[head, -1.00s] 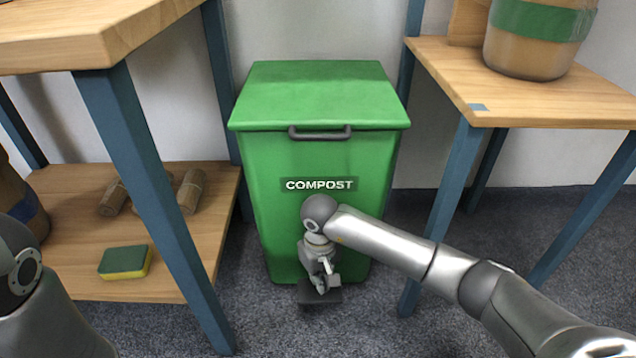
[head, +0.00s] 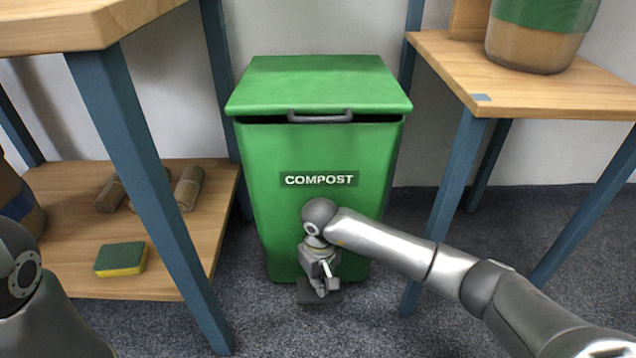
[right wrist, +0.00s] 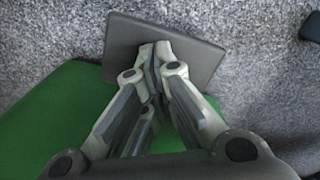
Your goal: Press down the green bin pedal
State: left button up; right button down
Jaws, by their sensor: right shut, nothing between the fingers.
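The green compost bin (head: 320,230) stands upright on the floor between two tables. Its lid (head: 318,85) is raised a little at the front, with a dark gap under the edge and the handle. The dark pedal (head: 332,297) sticks out at the bin's front base. My right gripper (head: 322,292) is shut and empty, pointing down at the pedal. In the right wrist view my right gripper (right wrist: 155,55) has its fingertips together over the pedal (right wrist: 200,52) and seems to touch it. My left gripper is out of view; only part of my left arm shows at the left edge.
A left table has a lower shelf (head: 75,255) with a sponge (head: 121,259) and brown rolls (head: 188,188). A right table (head: 570,95) holds a brown container with a green band (head: 540,40). Blue table legs flank the bin. Grey carpet is clear in front.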

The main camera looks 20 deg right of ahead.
jog(key=shift+f+b, duration=1.45)
jog(key=shift+f, duration=0.85)
jog(key=shift+r, duration=0.25)
notch_tip(320, 180, up, 9)
jog(key=p, duration=0.6)
jog(key=shift+p, duration=0.4)
